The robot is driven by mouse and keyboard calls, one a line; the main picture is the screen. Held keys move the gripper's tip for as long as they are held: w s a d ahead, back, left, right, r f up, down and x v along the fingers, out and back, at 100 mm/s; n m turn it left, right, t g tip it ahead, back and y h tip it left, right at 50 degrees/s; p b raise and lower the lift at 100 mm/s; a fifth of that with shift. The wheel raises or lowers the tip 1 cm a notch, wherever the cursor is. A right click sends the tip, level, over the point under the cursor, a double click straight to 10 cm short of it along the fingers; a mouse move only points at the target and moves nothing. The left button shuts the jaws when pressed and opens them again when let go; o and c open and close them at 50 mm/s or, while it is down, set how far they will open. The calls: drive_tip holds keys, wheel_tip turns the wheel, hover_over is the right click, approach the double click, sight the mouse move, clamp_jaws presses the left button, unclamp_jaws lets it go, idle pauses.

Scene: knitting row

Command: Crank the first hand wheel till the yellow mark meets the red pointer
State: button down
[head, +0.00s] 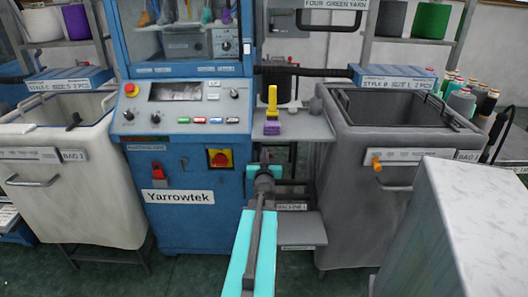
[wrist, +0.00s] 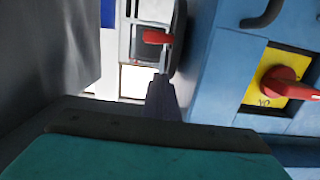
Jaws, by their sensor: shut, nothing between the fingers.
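My gripper (head: 264,158) is shut and empty at the right side of the blue Yarrowtek machine (head: 190,215). In the wrist view its narrow dark fingers (wrist: 160,95) are together. A dark rounded part (wrist: 178,40), seen nearly edge-on just beyond the fingertips, may be the hand wheel; I cannot tell whether they touch. A red piece (wrist: 156,37) shows beside it on a grey plate; I cannot tell whether it is the pointer. I cannot make out the yellow mark on the wheel. In the head view my arm and gripper hide this spot.
A red rotary switch on a yellow plate (head: 219,158) is on the machine front, left of my gripper. A grey shelf (head: 305,127) holds a yellow piece (head: 272,97) and a purple block (head: 272,128). A white bin (head: 90,190) and dark grey bin (head: 350,215) flank the machine.

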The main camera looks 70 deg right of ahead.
drive_tip(key=p+v, duration=0.3)
drive_tip(key=v, duration=0.1)
drive_tip(key=shift+p, duration=0.4)
drive_tip(key=shift+a+p, duration=0.3)
drive_tip(key=shift+p, duration=0.85)
drive_tip(key=shift+s+a+f+p, duration=0.15)
drive_tip(key=shift+a+p, duration=0.2)
drive_tip(key=shift+p, duration=0.8)
drive_tip(key=shift+s+a+p, duration=0.15)
drive_tip(key=shift+a+p, duration=0.25)
drive_tip(key=shift+p, duration=0.7)
